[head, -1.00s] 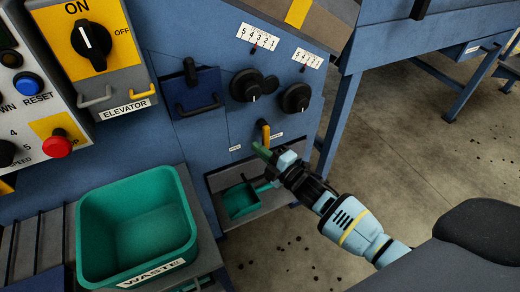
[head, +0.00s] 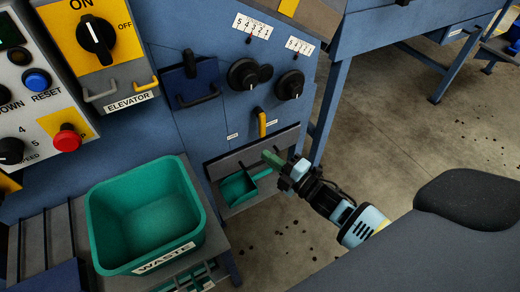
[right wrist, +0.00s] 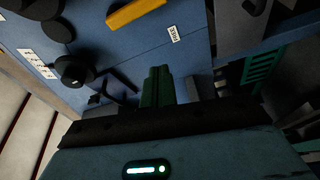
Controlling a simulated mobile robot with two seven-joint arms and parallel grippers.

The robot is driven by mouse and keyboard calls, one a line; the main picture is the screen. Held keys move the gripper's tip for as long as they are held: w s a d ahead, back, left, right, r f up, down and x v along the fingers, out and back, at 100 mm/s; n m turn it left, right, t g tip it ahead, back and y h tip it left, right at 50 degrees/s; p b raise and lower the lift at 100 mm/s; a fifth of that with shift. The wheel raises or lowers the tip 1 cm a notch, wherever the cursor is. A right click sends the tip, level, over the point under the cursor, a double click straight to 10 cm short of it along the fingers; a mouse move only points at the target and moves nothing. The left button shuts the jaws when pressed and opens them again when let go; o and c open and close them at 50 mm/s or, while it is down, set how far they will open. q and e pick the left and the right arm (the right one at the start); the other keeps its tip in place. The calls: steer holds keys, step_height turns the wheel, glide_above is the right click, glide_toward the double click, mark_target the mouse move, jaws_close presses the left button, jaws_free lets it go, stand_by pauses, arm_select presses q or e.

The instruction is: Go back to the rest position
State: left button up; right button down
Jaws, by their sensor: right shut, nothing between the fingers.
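My right gripper (head: 272,160) reaches in from the lower right of the head view, its green fingers together and empty. It is in front of the blue grader panel, below the yellow lever (head: 262,122) and apart from it. In the right wrist view the shut green fingers (right wrist: 158,88) stand in the middle, with the yellow lever (right wrist: 135,12) above them. A green scoop (head: 240,187) lies in the low recess to the left of and below the gripper. My left gripper is not in view.
The green waste bin (head: 145,215) stands at the lower left on a grey shelf. Two black knobs (head: 243,74) (head: 290,85) and a blue flap with a handle (head: 196,82) stick out of the panel. Open concrete floor (head: 400,130) lies to the right.

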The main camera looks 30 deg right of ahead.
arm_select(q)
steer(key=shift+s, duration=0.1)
arm_select(e)
steer(key=shift+s+d, duration=0.2)
steer(key=shift+s, duration=0.2)
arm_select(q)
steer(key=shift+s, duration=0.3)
